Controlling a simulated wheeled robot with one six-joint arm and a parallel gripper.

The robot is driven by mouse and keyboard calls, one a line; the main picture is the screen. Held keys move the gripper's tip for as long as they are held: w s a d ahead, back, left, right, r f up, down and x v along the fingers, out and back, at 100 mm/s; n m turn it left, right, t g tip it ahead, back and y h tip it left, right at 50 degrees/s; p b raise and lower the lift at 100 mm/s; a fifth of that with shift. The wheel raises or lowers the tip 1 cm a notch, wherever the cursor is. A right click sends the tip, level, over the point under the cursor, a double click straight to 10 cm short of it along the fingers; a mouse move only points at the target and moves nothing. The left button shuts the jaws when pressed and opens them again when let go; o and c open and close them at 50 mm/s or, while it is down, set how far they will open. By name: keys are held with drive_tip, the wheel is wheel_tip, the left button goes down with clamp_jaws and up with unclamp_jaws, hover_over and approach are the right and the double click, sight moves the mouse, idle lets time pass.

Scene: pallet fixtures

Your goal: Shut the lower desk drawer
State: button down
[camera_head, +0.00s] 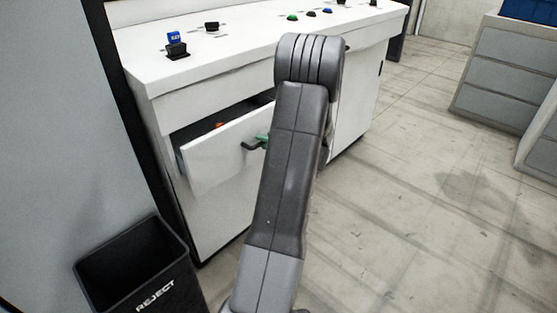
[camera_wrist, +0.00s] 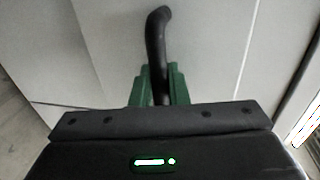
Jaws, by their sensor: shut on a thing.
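The lower desk drawer (camera_head: 215,157) stands pulled out from the white desk (camera_head: 150,82), and its front is tilted in the head view. Its dark handle (camera_head: 252,146) shows beside my arm. In the wrist view the curved black handle (camera_wrist: 158,50) runs down between the green fingers of my gripper (camera_wrist: 158,85). My gripper is shut on the handle. In the head view my arm hides most of the gripper; only a bit of green shows at the handle. A small orange thing (camera_head: 219,125) shows inside the drawer.
A black bin marked REJECT (camera_head: 165,297) stands on the floor in front of the desk at lower left. Buttons and a switch sit on the desktop. Grey cabinets (camera_head: 500,88) stand at the right. The floor (camera_head: 430,200) between is clear.

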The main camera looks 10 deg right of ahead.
drive_tip(key=b+x, duration=0.1)
drive_tip(key=x, duration=0.2)
drive_tip(key=r+b+x, duration=0.1)
drive_tip(key=x, duration=0.2)
drive_tip(key=b+x, duration=0.1)
drive_tip(key=x, duration=0.1)
drive_tip(key=shift+w+a+r, duration=0.25)
drive_tip(key=shift+w+a, duration=0.15)
drive_tip(key=shift+w, duration=0.05)
drive_tip(key=shift+w+a+b, duration=0.15)
drive_tip(key=shift+w+b, duration=0.05)
drive_tip(key=shift+b, duration=0.15)
drive_tip(key=shift+w+r, duration=0.1)
drive_tip(key=shift+r, duration=0.15)
drive_tip(key=c, duration=1.5)
unclamp_jaws()
drive_tip(key=shift+w+a, duration=0.1)
drive_tip(key=shift+a, duration=0.05)
drive_tip(key=v, duration=1.4)
